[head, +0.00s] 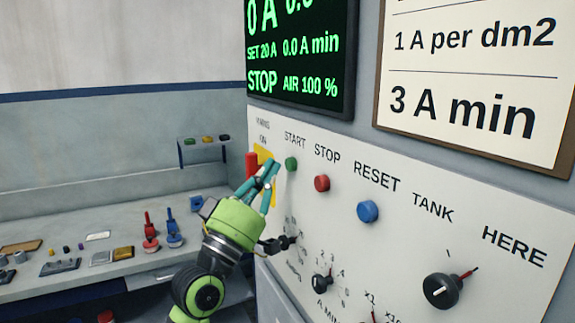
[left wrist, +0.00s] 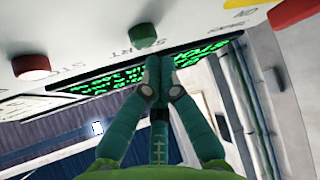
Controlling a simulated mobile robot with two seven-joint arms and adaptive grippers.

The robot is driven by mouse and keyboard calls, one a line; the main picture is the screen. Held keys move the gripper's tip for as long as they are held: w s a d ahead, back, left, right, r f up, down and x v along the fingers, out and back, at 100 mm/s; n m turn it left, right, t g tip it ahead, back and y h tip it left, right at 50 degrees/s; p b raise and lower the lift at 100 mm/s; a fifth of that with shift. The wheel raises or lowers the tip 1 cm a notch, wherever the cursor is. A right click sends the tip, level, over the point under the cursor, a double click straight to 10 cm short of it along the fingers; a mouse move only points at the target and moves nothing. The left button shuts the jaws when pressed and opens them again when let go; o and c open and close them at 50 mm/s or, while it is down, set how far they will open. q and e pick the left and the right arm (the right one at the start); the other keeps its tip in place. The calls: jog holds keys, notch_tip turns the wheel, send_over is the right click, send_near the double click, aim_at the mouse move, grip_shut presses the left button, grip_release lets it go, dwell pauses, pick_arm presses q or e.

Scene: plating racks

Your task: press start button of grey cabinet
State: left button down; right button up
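The grey cabinet's white control panel (head: 400,205) fills the right of the head view. The green start button (head: 291,164) is under the word START; it also shows in the left wrist view (left wrist: 142,35). The red stop button (head: 322,183) is to its right, also in the left wrist view (left wrist: 31,66). My left gripper (head: 268,168) is just left of the start button, its fingers pointing up toward the panel. In the left wrist view its fingertips (left wrist: 155,68) are together with nothing between them, just short of the button; I cannot tell whether they touch. My right gripper is not in view.
A red handle (head: 252,164) on a yellow plate stands close left of my left gripper. A blue reset button (head: 368,211) and black knobs (head: 443,291) are further right. The green-lettered display (head: 300,60) reads STOP. A bench (head: 105,262) with small tools lies at left.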

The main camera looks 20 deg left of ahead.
pick_arm(q)
jog(key=shift+w+d, duration=0.1)
dwell(0.8)
jog(key=shift+w+d, duration=0.5)
jog(key=shift+w, duration=0.05)
dwell(0.9)
dwell(0.3)
jog(key=shift+s+a, duration=0.6)
jog(key=shift+s, duration=0.05)
jog(key=s+a, duration=0.1)
jog(key=s, duration=0.1)
jog(key=s+a, duration=0.1)
jog(key=a, duration=0.1)
jog(key=shift+s+a, duration=0.15)
jog(key=shift+s, duration=0.2)
